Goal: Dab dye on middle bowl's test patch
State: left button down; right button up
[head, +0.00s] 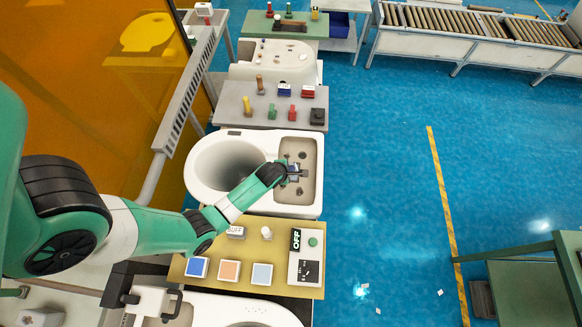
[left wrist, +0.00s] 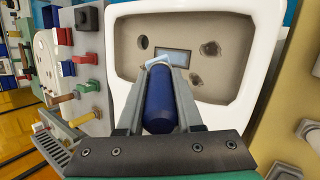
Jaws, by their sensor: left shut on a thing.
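The middle bowl (head: 192,160) is a white toilet with a tan recessed deck; its deck also shows in the left wrist view (left wrist: 218,92). A dark grey-blue rectangular test patch (left wrist: 173,57) lies on that deck among several dark holes. My left gripper (head: 294,172) is over the deck. In the left wrist view its fingers (left wrist: 161,72) are shut on a dark blue dabber (left wrist: 160,103) with a pale blue end. The pale end overlaps the patch's lower left edge in view; I cannot tell whether they touch. My right gripper is not in view.
A yellow table (head: 225,288) in front carries blue (head: 197,267), orange (head: 229,271) and light blue (head: 262,274) pads, a BUFF block (head: 236,232) and an OFF panel (head: 305,258). A grey table (head: 240,119) with blocks stands behind. Blue floor at right is mostly clear.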

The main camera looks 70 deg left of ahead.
pick_arm(q)
jog(key=shift+w+d+r, duration=0.2)
jog(key=shift+r, duration=0.1)
jog(key=shift+s+a+t+h, duration=0.15)
jog(key=shift+t+h, duration=0.15)
notch_tip(320, 180, down, 5)
jog(key=b, duration=0.4)
